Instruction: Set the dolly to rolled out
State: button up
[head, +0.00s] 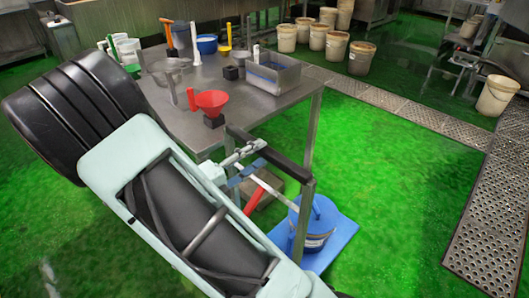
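The dolly appears to be the low blue platform (338,238) on the green floor at the near end of the steel table, with a blue bucket (318,226) on it. A grey frame with a black crossbar (283,160) stands over its near side and looks like its push handle; the joint to the platform is hidden. My pale green and black arm fills the lower left. My gripper (247,158) is small and cluttered near the left end of the crossbar. I cannot tell whether it touches the bar, or whether its fingers are open.
The steel table (185,125) carries a red funnel (210,102), a metal tray (272,74) and several tools. A brown box (266,187) sits on the floor behind the frame. White buckets (336,46) stand at the back. Green floor (400,190) is clear to the right, up to a drain grating (485,225).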

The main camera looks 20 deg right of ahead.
aim_at(260, 153)
jog(key=shift+x, duration=1.65)
grip_shut()
